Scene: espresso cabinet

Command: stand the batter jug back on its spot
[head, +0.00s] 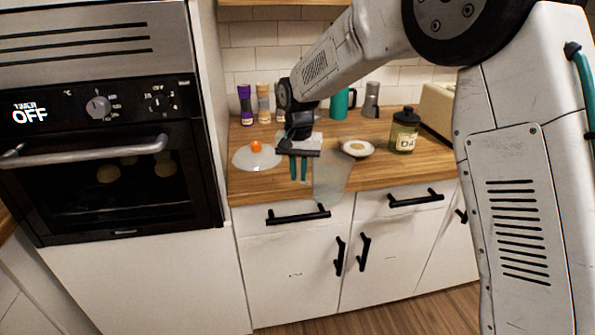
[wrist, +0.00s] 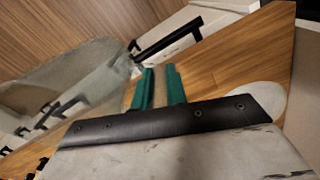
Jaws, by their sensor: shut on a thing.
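The batter jug (head: 331,172) is a see-through, greyish vessel that widens at one end. In the head view it overlaps the counter's front edge and the top of the drawers. In the wrist view the jug (wrist: 85,72) is left of the fingers, large and tilted in the picture. My gripper (head: 299,170) has teal fingers and is shut on the jug at its left side; the exact grip point is hard to see. The teal fingers also show in the wrist view (wrist: 160,85). A pale flat patch (head: 312,138) lies behind my gripper, partly hidden.
Bottles and a teal mug (head: 339,104) stand at the back. An oven (head: 110,130) is left. Drawer handles (head: 298,214) stick out below.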

